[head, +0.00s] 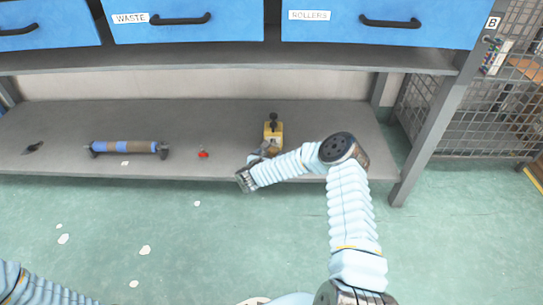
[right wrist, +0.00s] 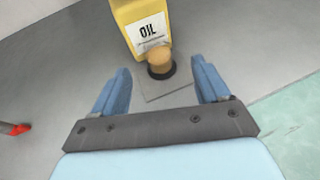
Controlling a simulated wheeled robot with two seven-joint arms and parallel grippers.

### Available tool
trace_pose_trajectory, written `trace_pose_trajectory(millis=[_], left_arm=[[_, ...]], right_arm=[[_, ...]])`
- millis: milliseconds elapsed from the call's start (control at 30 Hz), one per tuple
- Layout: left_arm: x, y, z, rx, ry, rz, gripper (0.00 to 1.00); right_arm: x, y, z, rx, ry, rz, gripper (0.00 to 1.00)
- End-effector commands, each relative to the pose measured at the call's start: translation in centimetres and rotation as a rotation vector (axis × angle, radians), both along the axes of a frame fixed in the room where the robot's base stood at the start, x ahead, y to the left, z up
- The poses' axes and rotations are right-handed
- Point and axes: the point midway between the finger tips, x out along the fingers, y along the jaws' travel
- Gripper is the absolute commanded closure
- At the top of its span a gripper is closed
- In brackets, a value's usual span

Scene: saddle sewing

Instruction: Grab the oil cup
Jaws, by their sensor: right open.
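The oil cup appears to be the small tan, round piece with a dark lower rim (right wrist: 160,61) in the right wrist view. It stands on a grey square plate (right wrist: 165,90), in front of a yellow container with an "OIL" label (right wrist: 142,22). The yellow container (head: 273,132) also shows on the lower shelf in the head view. My right gripper (right wrist: 161,68) is open and empty, with its blue fingers on either side of the line to the tan piece, short of it. In the head view my right wrist hides part of this spot. My left gripper is out of view.
A red object (head: 203,154) and a blue-and-brown roller (head: 128,147) lie on the grey lower shelf (head: 225,125), left of the container. Blue drawers (head: 180,25) and an upper shelf edge are above. A grey post (head: 430,130) stands at right.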

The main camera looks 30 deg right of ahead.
Motion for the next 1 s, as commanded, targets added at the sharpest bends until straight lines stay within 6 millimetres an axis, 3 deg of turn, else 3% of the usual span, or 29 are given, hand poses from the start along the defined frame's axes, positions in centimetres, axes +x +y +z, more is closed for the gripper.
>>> trace_pose_trajectory(millis=[433,733,1000], left_arm=[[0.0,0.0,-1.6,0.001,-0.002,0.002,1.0],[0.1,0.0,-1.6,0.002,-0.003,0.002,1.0],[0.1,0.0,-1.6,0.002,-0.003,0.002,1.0]], right_arm=[[3.8,-3.5,-2.1,-0.001,0.001,0.002,0.25],[4.2,-4.1,-2.2,-0.002,0.001,0.004,0.25],[4.2,-4.0,-2.1,-0.002,0.002,0.004,0.65]])
